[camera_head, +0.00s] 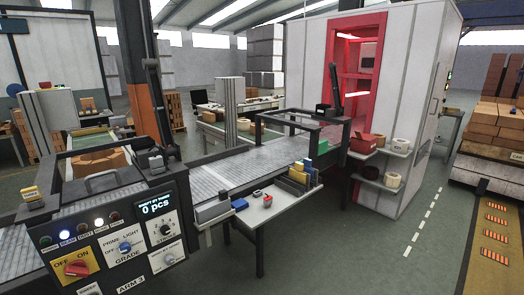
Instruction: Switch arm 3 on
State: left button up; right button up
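A control panel (115,241) labelled "ARM 3" stands at the lower left. On its yellow plate marked OFF and ON sits a red rotary knob (77,268). I cannot tell clearly which mark the knob points to. A row of small lamps (83,228) runs above it; a white one (99,222) and a bluish one (67,236) look lit. A display (155,205) reads "0 pcs". A blue knob (124,247) marked GRADE and a black dial (164,229) sit to the right of the red knob. Neither of my grippers is in view.
A grey conveyor (225,175) runs from behind the panel toward a white booth with a red opening (355,75). A white side table (270,205) holds small boxes and a red item. Brick stacks (495,125) stand at the right. The floor (370,255) at lower right is clear.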

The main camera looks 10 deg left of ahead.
aim_at(78, 267)
jog(key=k+j+u, duration=0.1)
jog(key=u, duration=1.75)
